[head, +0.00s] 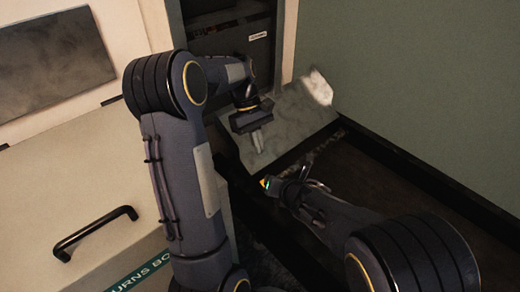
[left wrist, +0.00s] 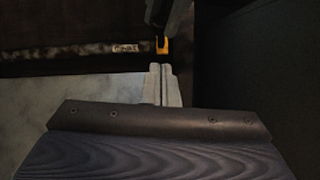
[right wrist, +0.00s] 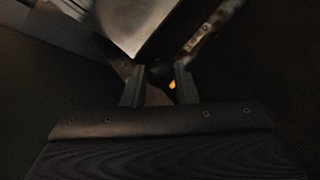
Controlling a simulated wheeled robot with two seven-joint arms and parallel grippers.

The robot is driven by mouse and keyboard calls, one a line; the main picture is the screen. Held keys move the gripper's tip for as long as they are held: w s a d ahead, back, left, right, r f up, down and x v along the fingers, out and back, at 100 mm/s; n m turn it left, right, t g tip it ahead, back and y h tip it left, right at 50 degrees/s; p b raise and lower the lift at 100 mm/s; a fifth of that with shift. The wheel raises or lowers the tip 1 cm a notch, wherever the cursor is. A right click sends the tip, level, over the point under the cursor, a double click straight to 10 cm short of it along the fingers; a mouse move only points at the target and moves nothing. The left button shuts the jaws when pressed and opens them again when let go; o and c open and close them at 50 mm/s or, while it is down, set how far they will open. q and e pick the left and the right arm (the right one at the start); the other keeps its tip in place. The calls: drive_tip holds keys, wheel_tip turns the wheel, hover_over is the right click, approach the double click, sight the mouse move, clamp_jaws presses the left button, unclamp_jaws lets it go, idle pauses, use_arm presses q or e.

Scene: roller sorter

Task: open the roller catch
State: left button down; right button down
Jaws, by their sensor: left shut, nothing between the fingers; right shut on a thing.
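A small orange-tipped part, apparently the roller catch (head: 264,182), sits at the edge of the dark rail, below the grey slab in the head view. It also shows orange in the left wrist view (left wrist: 161,46). My right gripper (head: 275,185) is at it; in the right wrist view its fingers (right wrist: 158,86) stand either side of a dark piece with the orange spot beside it. I cannot tell exactly how the fingers grip it. My left gripper (head: 257,142) is shut and empty, pointing down over the grey slab; its fingers touch each other in the left wrist view (left wrist: 162,84).
The pale grey slab (head: 290,118) slopes before a dark opening (head: 225,42). A rail (head: 310,152) runs along its lower edge. A green wall (head: 420,80) closes the right side. A cream cabinet with a black handle (head: 95,232) stands at left.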

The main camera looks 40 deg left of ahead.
use_arm(q)
drive_tip(key=x, duration=0.8)
